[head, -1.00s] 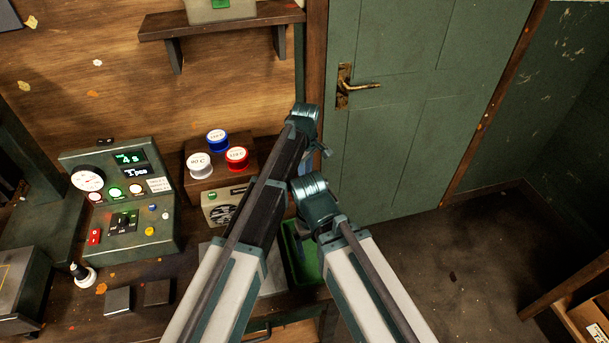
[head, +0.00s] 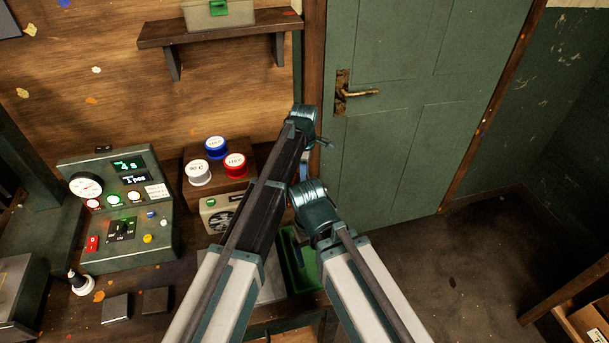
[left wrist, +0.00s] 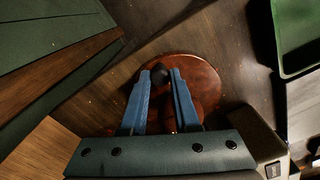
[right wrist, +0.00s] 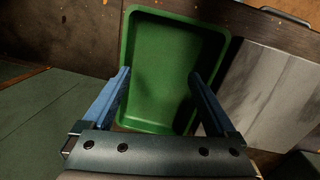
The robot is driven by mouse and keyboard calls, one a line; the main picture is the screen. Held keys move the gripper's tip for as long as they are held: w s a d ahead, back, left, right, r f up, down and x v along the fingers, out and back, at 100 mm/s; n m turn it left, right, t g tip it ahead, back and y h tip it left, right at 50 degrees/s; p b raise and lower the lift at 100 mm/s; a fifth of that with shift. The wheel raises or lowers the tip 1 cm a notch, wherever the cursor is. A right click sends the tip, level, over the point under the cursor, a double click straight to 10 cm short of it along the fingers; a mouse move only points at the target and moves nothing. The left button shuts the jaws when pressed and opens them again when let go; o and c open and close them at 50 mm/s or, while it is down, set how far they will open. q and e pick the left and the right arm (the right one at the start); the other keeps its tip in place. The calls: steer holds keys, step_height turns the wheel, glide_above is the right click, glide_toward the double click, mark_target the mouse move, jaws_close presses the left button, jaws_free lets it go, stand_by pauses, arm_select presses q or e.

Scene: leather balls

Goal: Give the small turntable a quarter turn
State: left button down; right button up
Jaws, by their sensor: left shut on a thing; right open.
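The small turntable (left wrist: 205,80) is a round reddish-brown disc on the dark bench in the left wrist view. A black knob (left wrist: 160,75) stands up near its far-left edge. My left gripper (left wrist: 161,73) is shut on this knob, with one blue finger on each side. In the head view my left arm hides the turntable. My right gripper (right wrist: 160,74) is open and empty above the green tray (right wrist: 165,118) in the right wrist view.
A green control box (head: 118,210) stands left on the bench. Blue, white and red round pots (head: 235,165) sit on a wooden block beside a small cream device (head: 222,212). A green door (head: 430,110) is behind at right. A grey plate (right wrist: 270,95) adjoins the tray.

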arm_select(q)
steer(key=shift+w+n, duration=0.15)
steer(key=shift+n, duration=0.15)
stand_by(0.5)
steer(key=c, duration=0.6)
jaws_free()
steer(key=shift+c, duration=0.2)
steer(key=shift+r, duration=0.1)
arm_select(e)
steer(key=shift+r, duration=0.1)
arm_select(q)
step_height(320, 180, up, 14)
steer(key=p, duration=1.3)
steer(key=shift+f+p, duration=0.2)
steer(key=shift+p, duration=0.2)
arm_select(e)
step_height(320, 180, up, 14)
steer(key=shift+f, duration=0.2)
